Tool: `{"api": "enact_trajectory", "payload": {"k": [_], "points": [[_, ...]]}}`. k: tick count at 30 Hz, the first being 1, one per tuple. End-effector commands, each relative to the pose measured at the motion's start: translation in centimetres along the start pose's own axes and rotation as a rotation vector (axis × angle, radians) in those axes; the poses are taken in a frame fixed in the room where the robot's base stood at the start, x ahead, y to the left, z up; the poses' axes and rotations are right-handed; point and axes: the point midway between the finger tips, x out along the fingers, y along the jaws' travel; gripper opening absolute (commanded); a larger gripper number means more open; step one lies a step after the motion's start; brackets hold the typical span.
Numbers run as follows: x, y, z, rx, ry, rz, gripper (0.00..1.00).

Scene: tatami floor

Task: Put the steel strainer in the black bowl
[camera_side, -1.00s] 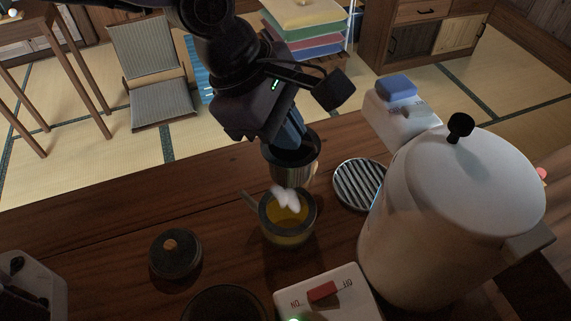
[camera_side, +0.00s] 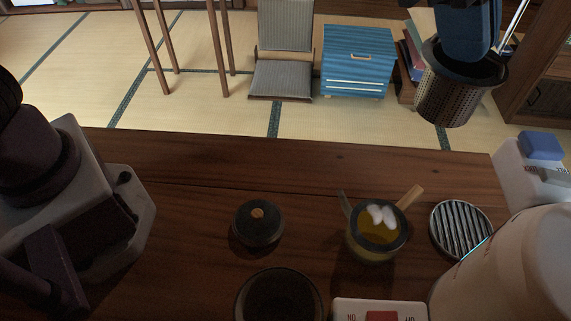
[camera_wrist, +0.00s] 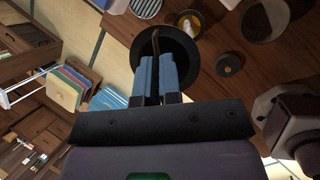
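My gripper (camera_side: 466,50), with blue fingers, is shut on the rim of the steel strainer (camera_side: 447,100). The strainer is a perforated metal cup, held upright in the air at the upper right of the side view, beyond the table. In the wrist view, my gripper (camera_wrist: 157,75) pinches the near rim, and the strainer's dark opening (camera_wrist: 180,50) surrounds the fingertips. The black bowl (camera_side: 242,301) stands at the bottom of the side view, cut off by the frame edge. It also shows at the upper right of the wrist view (camera_wrist: 247,22), apart from the strainer.
A cup of yellow liquid with ice (camera_side: 378,232) stands right of the bowl. A dark lid (camera_side: 257,222), a striped round coaster (camera_side: 462,229), a white switch box (camera_side: 345,309) and a large white canister (camera_side: 510,270) are nearby. Wood behind the lid is clear.

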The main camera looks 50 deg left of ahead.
Motion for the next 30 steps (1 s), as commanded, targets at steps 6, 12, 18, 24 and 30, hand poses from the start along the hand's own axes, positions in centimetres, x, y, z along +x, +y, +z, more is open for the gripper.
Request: {"api": "enact_trajectory", "payload": {"k": [6, 12, 18, 24, 30], "points": [[-3.0, -0.3, 1.5, 0.003, -0.003, -0.002, 0.00], [-3.9, -4.4, 2.5, -0.001, -0.005, -0.010, 0.00], [-5.0, -9.7, 3.0, 0.003, -0.005, -0.018, 0.00], [-6.0, -15.2, 2.7, 0.013, -0.005, -0.016, 0.00], [-6.7, -19.3, 1.9, 0.025, -0.007, -0.009, 0.00]]}}
